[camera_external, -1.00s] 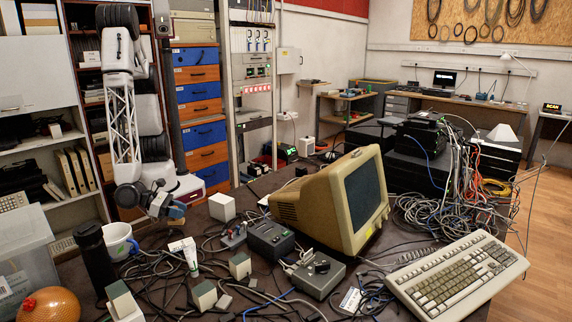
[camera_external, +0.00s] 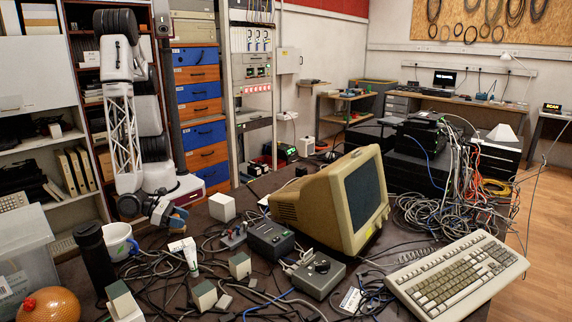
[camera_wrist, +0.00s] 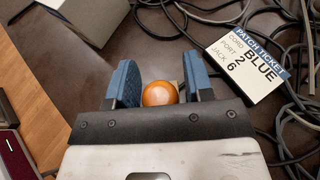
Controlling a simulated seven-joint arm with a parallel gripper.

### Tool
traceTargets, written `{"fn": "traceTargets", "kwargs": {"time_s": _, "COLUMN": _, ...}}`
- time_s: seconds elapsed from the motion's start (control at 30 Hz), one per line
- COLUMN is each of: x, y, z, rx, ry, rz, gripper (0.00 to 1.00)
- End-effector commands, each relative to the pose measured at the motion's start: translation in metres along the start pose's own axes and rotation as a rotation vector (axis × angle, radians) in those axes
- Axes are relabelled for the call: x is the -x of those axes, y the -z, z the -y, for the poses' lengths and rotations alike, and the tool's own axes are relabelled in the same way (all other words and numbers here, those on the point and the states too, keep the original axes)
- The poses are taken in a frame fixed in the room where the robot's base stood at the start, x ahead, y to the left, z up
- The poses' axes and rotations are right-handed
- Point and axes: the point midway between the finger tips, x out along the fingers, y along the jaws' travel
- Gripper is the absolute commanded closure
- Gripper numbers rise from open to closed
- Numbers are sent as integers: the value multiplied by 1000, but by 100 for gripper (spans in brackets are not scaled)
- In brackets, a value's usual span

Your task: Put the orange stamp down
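The orange stamp shows in the wrist view as a round, glossy orange knob (camera_wrist: 160,93) between the two blue finger pads. The lower part of the stamp is hidden below the knob. In the external view my gripper (camera_external: 176,216) hangs low over the dark table, left of the white box, with its blue fingertips pointing down. The stamp is too small there to make out clearly.
A patch ticket (camera_wrist: 248,58) reading BLUE 2 6 lies right of the gripper, beside black cables. A white box (camera_external: 222,207) stands right of the gripper and a white mug (camera_external: 118,241) stands left. Bare tabletop (camera_wrist: 120,45) shows around the pads.

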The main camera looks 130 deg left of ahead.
Motion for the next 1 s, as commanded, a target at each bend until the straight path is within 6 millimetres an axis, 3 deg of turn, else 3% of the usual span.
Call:
{"fn": "traceTargets", "kwargs": {"time_s": 0.57, "x": 5, "y": -2, "z": 0, "rx": 0, "ry": 1, "rz": 0, "gripper": 44}}
{"fn": "traceTargets", "kwargs": {"time_s": 1.0, "x": 44, "y": -2, "z": 1, "rx": 0, "ry": 3, "rz": 0, "gripper": 44}}
